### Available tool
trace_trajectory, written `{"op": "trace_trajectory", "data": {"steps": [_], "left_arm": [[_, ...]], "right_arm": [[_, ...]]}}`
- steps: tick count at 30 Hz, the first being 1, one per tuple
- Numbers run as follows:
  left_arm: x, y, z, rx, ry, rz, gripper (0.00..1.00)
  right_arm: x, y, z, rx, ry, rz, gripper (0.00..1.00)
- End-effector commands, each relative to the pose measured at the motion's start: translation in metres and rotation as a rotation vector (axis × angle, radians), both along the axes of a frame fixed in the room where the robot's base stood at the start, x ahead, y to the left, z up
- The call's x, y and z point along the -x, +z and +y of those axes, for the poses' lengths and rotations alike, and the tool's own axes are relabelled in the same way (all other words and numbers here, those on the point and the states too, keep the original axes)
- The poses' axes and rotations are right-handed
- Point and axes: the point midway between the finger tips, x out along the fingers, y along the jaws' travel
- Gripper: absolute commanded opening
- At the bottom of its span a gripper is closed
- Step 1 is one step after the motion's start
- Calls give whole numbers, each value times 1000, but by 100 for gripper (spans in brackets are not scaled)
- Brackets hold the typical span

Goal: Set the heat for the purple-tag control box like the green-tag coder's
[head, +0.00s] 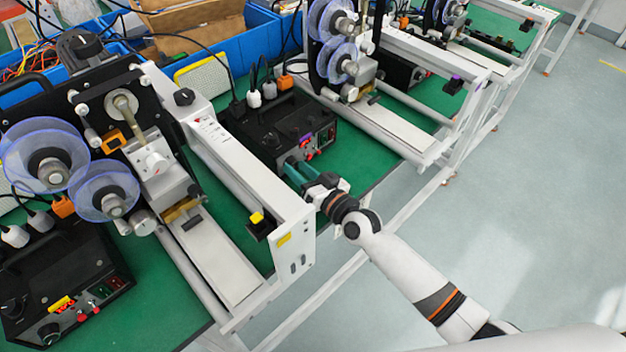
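The purple-tag control box (268,122) is a black box on the green bench at the centre, with a purple tag (306,139) on its front panel near small red parts. My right gripper (294,172) has teal fingers close to the lower left of that panel. The fingers hide part of the panel, and I cannot tell whether they touch a knob or how far apart they are. A coder (490,45) stands at the far upper right; the tag at its end is too small and dark to read as green. My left gripper is not in view.
The nearest coder (222,165) has a yellow tag (257,217), as does the control box (70,275) at lower left. Blue bins (262,40) line the back. Open floor (540,180) lies right.

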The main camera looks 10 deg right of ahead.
Motion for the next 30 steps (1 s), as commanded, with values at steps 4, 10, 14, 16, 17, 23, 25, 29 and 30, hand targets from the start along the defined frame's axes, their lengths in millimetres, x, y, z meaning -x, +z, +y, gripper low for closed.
{"op": "trace_trajectory", "data": {"steps": [4,10,14,16,17,23,25,29,30], "left_arm": [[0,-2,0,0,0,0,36],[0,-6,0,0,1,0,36],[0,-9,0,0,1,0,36],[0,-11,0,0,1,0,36],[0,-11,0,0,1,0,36],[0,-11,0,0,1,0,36],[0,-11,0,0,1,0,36],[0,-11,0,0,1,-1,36],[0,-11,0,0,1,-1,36]], "right_arm": [[22,-1,-14,1,0,2,35],[58,0,-39,3,1,1,35],[78,1,-51,3,1,1,35],[85,1,-57,2,0,1,35],[87,1,-58,1,0,2,35],[95,3,-63,0,0,1,35],[95,3,-64,0,0,1,35],[95,3,-63,0,0,0,35],[95,3,-63,1,0,-1,40]]}}
